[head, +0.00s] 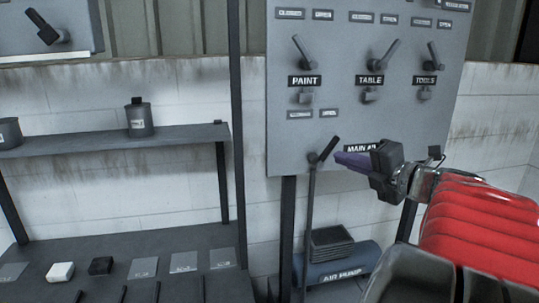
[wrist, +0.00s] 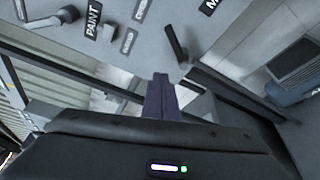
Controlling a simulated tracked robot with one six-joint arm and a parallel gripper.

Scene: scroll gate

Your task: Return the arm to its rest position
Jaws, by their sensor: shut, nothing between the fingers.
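My gripper (head: 340,158) is at the right of the head view, in front of the lower part of a grey lever panel (head: 290,140). Its purple fingers are shut with nothing between them and point left. The dark lever by the MAIN AIR label (head: 360,149) stands just left of the fingertips in the head view, tilted up to the right. In the wrist view the shut fingers (wrist: 161,88) are at the centre, and the dark lever (wrist: 176,43) shows beyond them, apart in the picture. The gripper partly covers the MAIN AIR label in the head view.
Levers labelled PAINT (head: 302,52), TABLE (head: 384,54) and TOOLS (head: 433,56) are higher on the panel. A blue air pump (head: 340,276) lies on the floor below. At left are a shelf (head: 180,137) with cans and a dark table (head: 210,245) with small blocks.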

